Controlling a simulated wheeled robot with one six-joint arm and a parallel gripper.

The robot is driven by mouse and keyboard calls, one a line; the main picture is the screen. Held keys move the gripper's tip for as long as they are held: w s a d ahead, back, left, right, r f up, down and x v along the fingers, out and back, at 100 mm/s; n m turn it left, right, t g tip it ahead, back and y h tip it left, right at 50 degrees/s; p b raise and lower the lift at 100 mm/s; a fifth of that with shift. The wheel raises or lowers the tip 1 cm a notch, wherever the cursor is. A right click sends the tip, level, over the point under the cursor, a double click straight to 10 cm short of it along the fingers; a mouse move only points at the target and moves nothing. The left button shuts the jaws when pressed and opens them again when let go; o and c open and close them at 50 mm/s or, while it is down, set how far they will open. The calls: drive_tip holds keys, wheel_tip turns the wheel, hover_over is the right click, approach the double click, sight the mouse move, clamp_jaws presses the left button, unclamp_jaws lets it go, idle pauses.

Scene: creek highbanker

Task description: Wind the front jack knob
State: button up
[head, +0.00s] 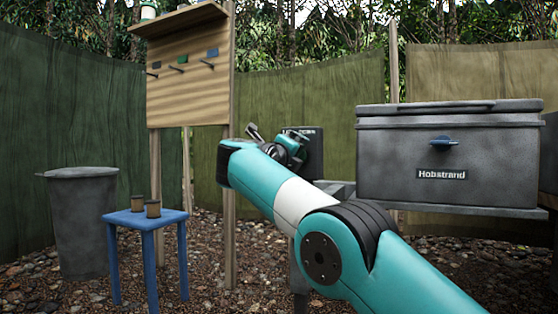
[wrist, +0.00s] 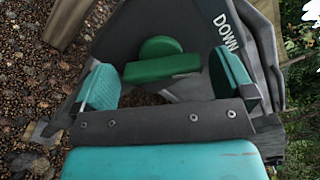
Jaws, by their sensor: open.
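In the wrist view a green knob (wrist: 160,62), with a round part and a wide bar across it, sits on a grey panel (wrist: 198,28) marked DOWN. My gripper (wrist: 164,72) is open, with one finger pad to the left of the knob and one to the right. Gaps show between the pads and the bar; I cannot see contact. In the head view my arm covers most of this place, and the knob cannot be made out there. A dark box (head: 311,150) with small lettering shows just behind my wrist.
A grey Hobstrand chest (head: 445,150) with a blue latch stands right. A blue stool (head: 150,219) with two brown cups, a grey bin (head: 78,225) and a wooden hook board (head: 190,100) stand left. Gravel ground lies open between stool and arm.

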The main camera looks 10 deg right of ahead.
drive_tip(key=b+v, duration=0.1)
drive_tip(key=v, duration=1.5)
drive_tip(key=shift+s+a, duration=0.2)
drive_tip(key=shift+r, duration=0.1)
drive_tip(key=w+d+r+n+g+y+p, duration=0.1)
drive_tip(key=d+r+n+y+p, duration=0.15)
drive_tip(key=n+p, duration=0.3)
drive_tip(key=w+d+r+n+y+p, duration=0.1)
drive_tip(key=r+n+y+p, duration=0.1)
drive_tip(key=n+y+p, duration=0.35)
drive_tip(key=s+d+f+n+g+y+p, duration=0.1)
drive_tip(key=s+n+g+y+p, duration=0.2)
drive_tip(key=s+n+g+p, duration=0.95)
drive_tip(key=s+d+f+n+g+y+p, duration=0.15)
drive_tip(key=s+n+y+p, duration=0.3)
drive_tip(key=s+n, duration=1.55)
drive_tip(key=s+r+m+p, duration=0.2)
drive_tip(key=r+p, duration=1.6)
drive_tip(key=s+r+m+p, duration=0.3)
drive_tip(key=r+p, duration=1.5)
drive_tip(key=p, duration=0.1)
drive_tip(key=shift+r+h, duration=0.35)
